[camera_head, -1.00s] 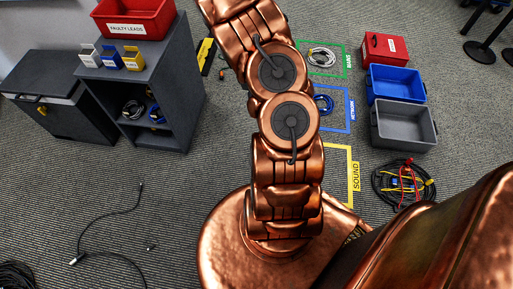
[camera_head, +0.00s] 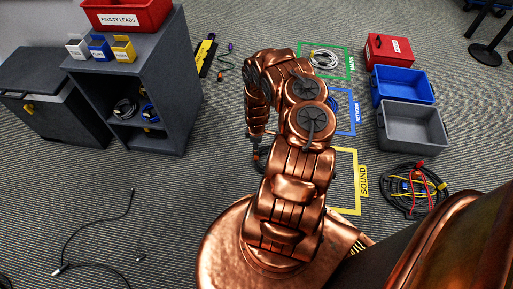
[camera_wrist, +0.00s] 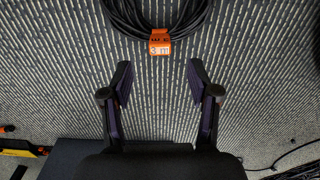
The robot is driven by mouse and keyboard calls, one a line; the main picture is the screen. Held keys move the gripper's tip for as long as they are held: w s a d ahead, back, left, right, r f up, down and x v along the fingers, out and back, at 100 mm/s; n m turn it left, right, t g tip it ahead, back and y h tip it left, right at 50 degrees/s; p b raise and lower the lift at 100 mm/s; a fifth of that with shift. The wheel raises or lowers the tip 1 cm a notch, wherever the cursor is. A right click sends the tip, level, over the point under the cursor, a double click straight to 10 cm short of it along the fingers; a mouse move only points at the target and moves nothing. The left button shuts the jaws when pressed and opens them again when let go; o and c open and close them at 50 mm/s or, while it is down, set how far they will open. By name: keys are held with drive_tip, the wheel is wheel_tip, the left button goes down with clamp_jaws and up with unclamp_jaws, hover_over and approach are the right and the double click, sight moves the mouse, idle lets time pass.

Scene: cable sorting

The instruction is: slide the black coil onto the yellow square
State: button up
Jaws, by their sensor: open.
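A black coil (camera_wrist: 158,15) with an orange tag reading 3 m lies on the carpet at the top of the wrist view, partly cut off by the frame edge. My gripper (camera_wrist: 160,78) is open and empty. Its fingertips point at the coil's tagged side, with a strip of bare carpet between. In the head view my arm bends down left of the yellow square, and I cannot make out this coil clearly there. The yellow square (camera_head: 357,190) is a taped outline labelled SOUND, partly hidden by my arm. Its visible inside is bare carpet.
A cable tangle (camera_head: 413,190) in black, red and yellow lies right of the square. A grey bin (camera_head: 412,140) and a blue bin (camera_head: 402,98) stand behind it. A grey shelf (camera_head: 160,85) stands at left. A loose cable (camera_head: 98,235) lies front left.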

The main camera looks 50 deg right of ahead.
idle(0.3)
wheel_tip(320, 180, down, 8)
drive_tip(key=b, duration=0.6)
drive_tip(key=shift+r, duration=0.1)
drive_tip(key=shift+c, duration=0.3)
clamp_jaws()
